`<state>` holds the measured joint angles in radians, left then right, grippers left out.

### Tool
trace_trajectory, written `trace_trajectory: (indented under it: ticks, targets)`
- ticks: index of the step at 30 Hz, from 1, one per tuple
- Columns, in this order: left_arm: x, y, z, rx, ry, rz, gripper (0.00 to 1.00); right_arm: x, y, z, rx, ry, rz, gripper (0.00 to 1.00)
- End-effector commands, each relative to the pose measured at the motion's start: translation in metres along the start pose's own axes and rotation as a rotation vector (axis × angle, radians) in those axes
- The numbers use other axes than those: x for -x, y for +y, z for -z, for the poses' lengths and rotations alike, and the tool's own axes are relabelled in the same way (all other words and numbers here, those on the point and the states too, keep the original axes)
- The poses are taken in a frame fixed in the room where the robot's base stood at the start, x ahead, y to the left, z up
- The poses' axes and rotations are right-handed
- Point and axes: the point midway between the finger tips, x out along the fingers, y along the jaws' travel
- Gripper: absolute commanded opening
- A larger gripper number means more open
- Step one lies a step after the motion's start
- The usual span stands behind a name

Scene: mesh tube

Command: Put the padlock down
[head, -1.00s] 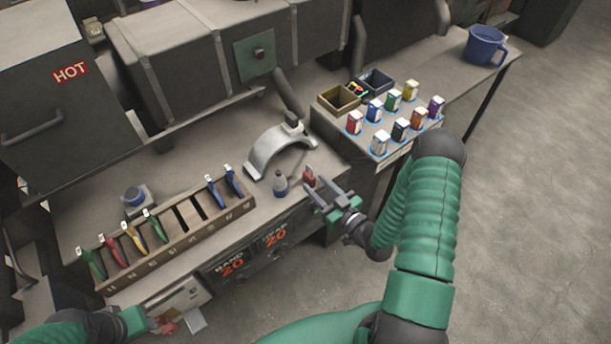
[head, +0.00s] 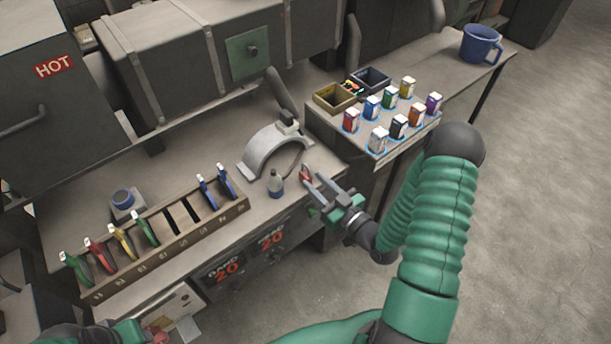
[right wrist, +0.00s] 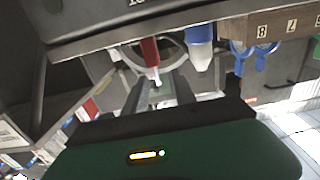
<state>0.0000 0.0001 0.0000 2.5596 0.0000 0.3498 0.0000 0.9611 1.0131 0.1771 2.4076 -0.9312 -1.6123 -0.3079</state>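My right gripper (head: 326,180) is at the bench edge. Its two dark fingers (right wrist: 159,86) are apart with a clear gap between them. The red object lines up with the gap, nearer one finger; contact cannot be told. My left gripper (head: 140,335) is cut off at the bottom left, near another small red item (head: 158,336).
A slotted wooden rack (head: 170,243) holds several coloured tools. A tray of coloured blocks (head: 376,155) lies right. A blue mug (head: 480,44) is at the far right.

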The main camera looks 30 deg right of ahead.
Motion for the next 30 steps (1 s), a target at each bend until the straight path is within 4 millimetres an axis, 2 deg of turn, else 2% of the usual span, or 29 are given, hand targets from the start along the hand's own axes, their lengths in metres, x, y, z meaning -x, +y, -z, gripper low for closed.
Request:
trace_trajectory:
  ticks: [4, 11, 18, 26, 30]
  targets:
    - [0.003, 0.000, 0.001, 0.000, 0.000, 0.000, 0.36, -0.016, 0.003, 0.001, 0.001, 0.001, -0.001, 0.32]
    - [0.008, 0.000, 0.002, 0.000, 0.000, 0.000, 0.36, -0.055, 0.007, 0.001, 0.000, 0.001, -0.001, 0.32]
    - [0.007, 0.000, 0.002, 0.000, -0.001, 0.000, 0.36, -0.059, 0.007, 0.001, -0.001, 0.000, -0.002, 0.32]
    - [0.007, 0.000, 0.002, 0.000, 0.000, 0.000, 0.36, -0.059, 0.007, 0.001, 0.000, 0.000, -0.002, 0.00]
    - [0.007, 0.000, 0.002, 0.000, 0.000, 0.000, 0.36, -0.059, 0.007, 0.000, 0.000, 0.000, -0.002, 0.00]
